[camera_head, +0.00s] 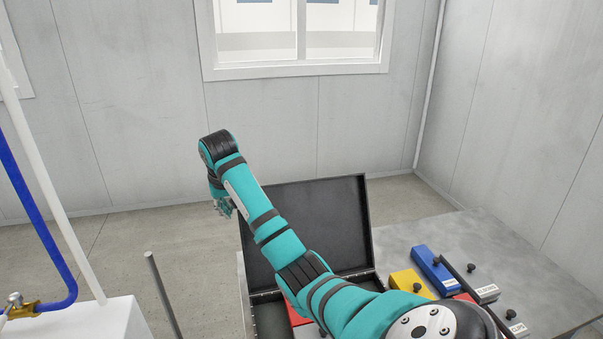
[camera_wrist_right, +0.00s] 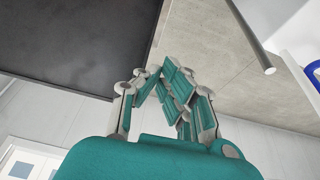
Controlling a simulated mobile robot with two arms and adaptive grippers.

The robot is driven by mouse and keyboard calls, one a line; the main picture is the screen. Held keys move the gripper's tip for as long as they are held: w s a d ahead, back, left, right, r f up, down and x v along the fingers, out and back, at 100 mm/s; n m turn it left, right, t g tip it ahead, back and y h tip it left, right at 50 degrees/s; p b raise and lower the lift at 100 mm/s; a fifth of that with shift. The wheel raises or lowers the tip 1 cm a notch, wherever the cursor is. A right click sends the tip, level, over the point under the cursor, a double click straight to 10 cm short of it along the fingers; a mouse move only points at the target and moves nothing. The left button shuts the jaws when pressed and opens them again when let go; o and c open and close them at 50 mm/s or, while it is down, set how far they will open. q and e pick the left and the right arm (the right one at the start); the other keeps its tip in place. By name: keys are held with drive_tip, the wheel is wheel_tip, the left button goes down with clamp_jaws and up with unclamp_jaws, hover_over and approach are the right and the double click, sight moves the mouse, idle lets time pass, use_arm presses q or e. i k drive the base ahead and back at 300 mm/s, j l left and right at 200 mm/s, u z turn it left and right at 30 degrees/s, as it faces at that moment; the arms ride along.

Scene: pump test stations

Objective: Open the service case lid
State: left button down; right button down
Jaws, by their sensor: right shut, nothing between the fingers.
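The service case (camera_head: 270,318) stands on the grey table, with red inside it. Its black lid (camera_head: 335,220) is raised and stands up at the back, leaning slightly away. My right arm crosses in front of the case and hides part of the lid and the interior. My right gripper (camera_head: 222,205) is beside the lid's left edge, shut and empty. In the right wrist view the shut fingers (camera_wrist_right: 168,82) point toward the floor side, with the dark lid (camera_wrist_right: 75,45) at upper left, apart from the fingertips. My left gripper is not in view.
The grey table (camera_head: 425,238) carries a blue block (camera_head: 433,268), a yellow block (camera_head: 408,284) and several labelled pieces with black knobs. A grey post (camera_head: 162,293) stands left of the case. A white box (camera_head: 95,318) with a blue hose (camera_head: 35,215) is at far left.

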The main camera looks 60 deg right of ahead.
sight(330, 216)
drive_tip(key=l, duration=1.4)
drive_tip(key=i, duration=0.05)
